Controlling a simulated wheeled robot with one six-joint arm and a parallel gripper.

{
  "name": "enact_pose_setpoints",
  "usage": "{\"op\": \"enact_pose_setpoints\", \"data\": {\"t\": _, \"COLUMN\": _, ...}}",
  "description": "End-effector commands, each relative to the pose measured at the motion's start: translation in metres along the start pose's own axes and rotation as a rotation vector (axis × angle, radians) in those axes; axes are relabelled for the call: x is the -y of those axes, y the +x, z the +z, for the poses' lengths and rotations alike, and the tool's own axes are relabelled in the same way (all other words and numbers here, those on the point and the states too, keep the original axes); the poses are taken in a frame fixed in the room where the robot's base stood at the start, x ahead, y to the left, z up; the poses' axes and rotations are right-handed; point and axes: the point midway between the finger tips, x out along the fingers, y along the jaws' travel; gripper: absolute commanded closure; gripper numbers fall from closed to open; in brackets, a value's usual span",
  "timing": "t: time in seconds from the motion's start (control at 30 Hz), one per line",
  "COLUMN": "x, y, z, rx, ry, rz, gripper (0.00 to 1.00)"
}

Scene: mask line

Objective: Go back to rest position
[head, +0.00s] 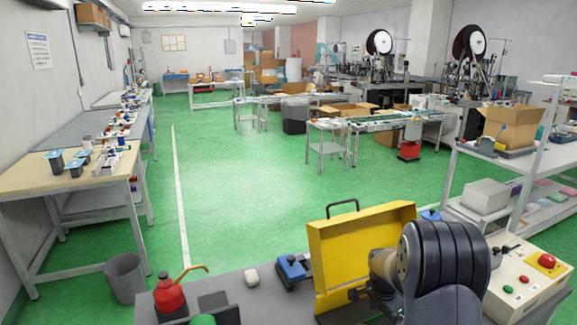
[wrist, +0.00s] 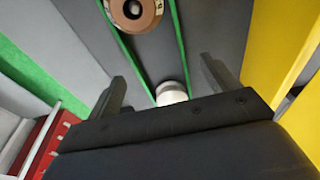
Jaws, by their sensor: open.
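My gripper (wrist: 165,82) shows in the wrist view with its two dark fingers spread apart and nothing between them. A white cylinder (wrist: 172,93) lies beyond the fingers, over a dark surface with green strips. A round brown and pale part (wrist: 135,12) is at the top of that view. In the head view, my dark arm rises in front at the lower right, beside the yellow case (head: 335,258). The gripper's fingers cannot be made out there. A yellow panel (wrist: 272,40) stands at the right of the wrist view.
A red slotted part (wrist: 42,150) is at left in the wrist view. The green floor (head: 240,180) beyond is open.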

Motion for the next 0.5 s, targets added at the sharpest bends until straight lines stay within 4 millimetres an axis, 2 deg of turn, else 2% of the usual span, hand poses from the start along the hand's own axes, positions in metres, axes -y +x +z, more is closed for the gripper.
{"op": "enact_pose_setpoints", "data": {"t": 0.03, "x": 0.000, "y": -0.010, "z": -0.002, "rx": 0.000, "ry": 0.000, "rz": 0.000, "gripper": 0.17}}
{"op": "enact_pose_setpoints", "data": {"t": 0.13, "x": 0.000, "y": -0.016, "z": -0.003, "rx": 0.000, "ry": 0.000, "rz": 0.000, "gripper": 0.17}}
{"op": "enact_pose_setpoints", "data": {"t": 0.5, "x": 0.000, "y": -0.020, "z": -0.003, "rx": 0.001, "ry": -0.001, "rz": 0.001, "gripper": 0.17}}
